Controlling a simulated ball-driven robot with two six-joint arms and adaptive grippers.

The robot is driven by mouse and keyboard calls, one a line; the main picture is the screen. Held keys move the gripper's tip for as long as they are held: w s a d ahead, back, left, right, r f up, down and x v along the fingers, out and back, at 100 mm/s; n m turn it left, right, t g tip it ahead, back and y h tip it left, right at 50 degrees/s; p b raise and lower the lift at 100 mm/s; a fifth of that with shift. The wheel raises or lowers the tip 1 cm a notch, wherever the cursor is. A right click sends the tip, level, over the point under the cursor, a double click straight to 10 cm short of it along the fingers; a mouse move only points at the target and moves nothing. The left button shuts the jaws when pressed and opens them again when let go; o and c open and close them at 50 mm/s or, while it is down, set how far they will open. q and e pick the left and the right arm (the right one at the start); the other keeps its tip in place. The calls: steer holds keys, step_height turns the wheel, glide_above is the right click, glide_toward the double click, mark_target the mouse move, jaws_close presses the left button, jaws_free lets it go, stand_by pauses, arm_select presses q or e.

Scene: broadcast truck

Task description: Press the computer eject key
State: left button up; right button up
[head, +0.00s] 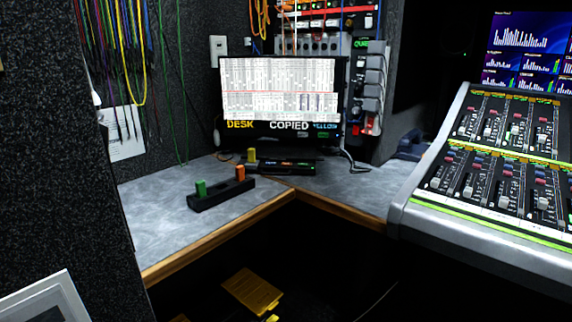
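A computer monitor (278,92) stands in the corner of the grey desk, its screen lit with a white table. A low dark device (285,167), perhaps a keyboard, lies on the desk just in front of it. It is too small and dark for me to pick out an eject key. Neither of my grippers can be made out in the head view.
A black block (222,194) with a green and an orange piece stands on the grey desk (160,209); a yellow piece (251,155) is behind it. The sloped mixing console (480,225) bounds the right. A yellow object (252,291) is low down below the desk's wooden edge.

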jaws_close()
steer(key=shift+a, duration=0.15)
stand_by(1.0)
